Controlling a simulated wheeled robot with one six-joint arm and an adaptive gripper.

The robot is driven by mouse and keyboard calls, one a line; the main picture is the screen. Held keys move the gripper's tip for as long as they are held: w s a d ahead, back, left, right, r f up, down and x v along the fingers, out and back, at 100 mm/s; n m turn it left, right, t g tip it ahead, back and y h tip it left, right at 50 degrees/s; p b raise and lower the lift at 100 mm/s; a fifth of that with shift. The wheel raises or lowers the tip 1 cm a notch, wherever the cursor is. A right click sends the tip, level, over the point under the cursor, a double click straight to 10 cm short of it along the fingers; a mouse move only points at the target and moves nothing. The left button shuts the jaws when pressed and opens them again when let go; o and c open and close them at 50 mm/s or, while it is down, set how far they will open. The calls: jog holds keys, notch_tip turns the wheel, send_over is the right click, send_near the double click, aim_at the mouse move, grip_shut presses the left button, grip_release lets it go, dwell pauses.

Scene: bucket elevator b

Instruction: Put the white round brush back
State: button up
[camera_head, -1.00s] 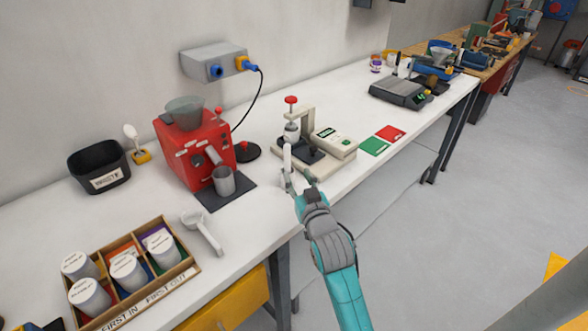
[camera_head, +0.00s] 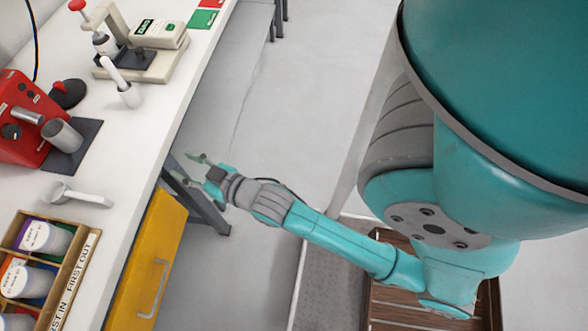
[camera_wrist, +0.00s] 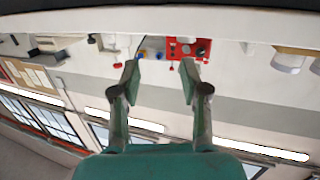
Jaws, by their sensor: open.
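The white round brush (camera_head: 114,72) has a slim white handle that leans up and left. Its lower end is at a pale cylindrical part (camera_head: 130,96) on the white bench, in front of the beige press (camera_head: 150,60). I cannot tell whether that part is a holder or the brush's own head. My gripper (camera_head: 195,168) is open and empty, off the bench's front edge, below and right of the brush and apart from it. In the wrist view its two spread fingers (camera_wrist: 160,72) hold nothing, and I cannot make out the brush clearly there.
A wooden tray (camera_head: 66,285) of jars is at lower left. A yellow drawer (camera_head: 150,255) lies below the edge.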

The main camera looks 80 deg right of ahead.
jog(key=s+a+n+y, duration=0.1)
jog(key=s+a, duration=0.2)
jog(key=s, duration=0.6)
jog(key=s+a+n+g+y, duration=0.1)
jog(key=s+a+y, duration=0.1)
jog(key=s, duration=0.7)
jog(key=s+a+y, duration=0.1)
jog(key=s+a, duration=0.4)
jog(key=s, duration=0.3)
jog(key=shift+s+f+n, duration=0.4)
jog(key=shift+f, duration=0.05)
